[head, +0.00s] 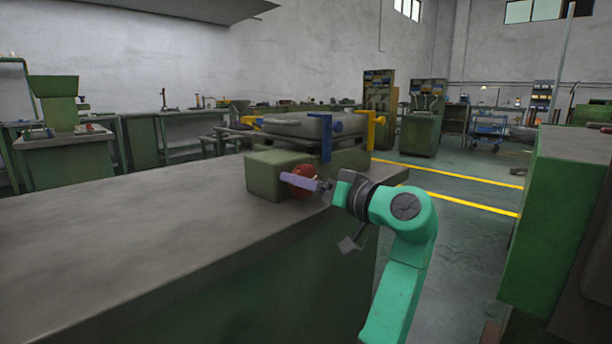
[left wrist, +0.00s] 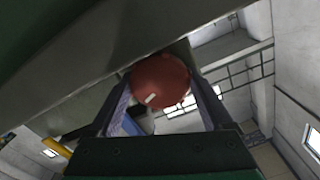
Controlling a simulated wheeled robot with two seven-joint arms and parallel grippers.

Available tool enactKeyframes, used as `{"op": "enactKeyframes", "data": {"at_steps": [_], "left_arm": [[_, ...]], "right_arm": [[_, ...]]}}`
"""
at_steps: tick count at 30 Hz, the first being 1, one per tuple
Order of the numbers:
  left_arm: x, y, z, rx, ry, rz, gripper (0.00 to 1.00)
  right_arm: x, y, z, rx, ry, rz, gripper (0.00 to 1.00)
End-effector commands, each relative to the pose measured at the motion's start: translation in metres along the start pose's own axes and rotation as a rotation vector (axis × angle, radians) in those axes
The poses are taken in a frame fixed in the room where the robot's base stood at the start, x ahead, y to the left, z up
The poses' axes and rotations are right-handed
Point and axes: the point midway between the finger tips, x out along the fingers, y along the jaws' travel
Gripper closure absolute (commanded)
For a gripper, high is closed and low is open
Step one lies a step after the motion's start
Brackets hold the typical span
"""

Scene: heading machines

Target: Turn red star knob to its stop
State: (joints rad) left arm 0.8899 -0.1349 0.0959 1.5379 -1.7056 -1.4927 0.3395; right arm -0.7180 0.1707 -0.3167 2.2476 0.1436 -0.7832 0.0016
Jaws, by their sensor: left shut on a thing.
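The red star knob (head: 304,171) sits on the front face of a green block-shaped housing (head: 268,176) on the grey bench. It is partly hidden by a lavender finger of my left gripper (head: 306,184). In the left wrist view the red knob (left wrist: 160,80) is round, with a small white mark on its face, and lies between the two fingers. My left gripper (left wrist: 163,92) is shut on the knob. The exact finger contact is hard to see. My right gripper is in neither view.
The grey bench top (head: 130,215) is bare to the left of the housing. A blue clamp (head: 326,138) and a yellow clamp (head: 372,130) stand just above and behind the knob. A tall green cabinet (head: 555,215) is at the right, with open floor between.

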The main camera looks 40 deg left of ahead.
Motion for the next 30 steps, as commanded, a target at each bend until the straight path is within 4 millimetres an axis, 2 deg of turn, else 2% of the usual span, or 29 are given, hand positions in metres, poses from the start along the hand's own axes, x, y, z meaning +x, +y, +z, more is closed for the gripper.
{"op": "enactKeyframes", "data": {"at_steps": [15, 16, 17, 26, 30], "left_arm": [[0.000, 0.000, -0.001, 0.030, 0.003, 0.001, 0.72], [0.000, 0.000, -0.001, 0.030, 0.003, 0.001, 0.12], [0.000, 0.000, -0.001, 0.029, 0.003, 0.001, 0.01], [-0.004, 0.000, -0.001, 0.029, 0.001, 0.002, 0.00], [-0.026, 0.001, -0.001, 0.030, 0.002, 0.003, 0.00]], "right_arm": [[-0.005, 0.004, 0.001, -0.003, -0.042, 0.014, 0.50], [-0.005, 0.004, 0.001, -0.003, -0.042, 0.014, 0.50], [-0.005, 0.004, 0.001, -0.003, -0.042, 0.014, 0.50], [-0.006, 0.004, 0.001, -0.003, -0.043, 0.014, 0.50], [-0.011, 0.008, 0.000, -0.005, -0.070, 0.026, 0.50]]}}
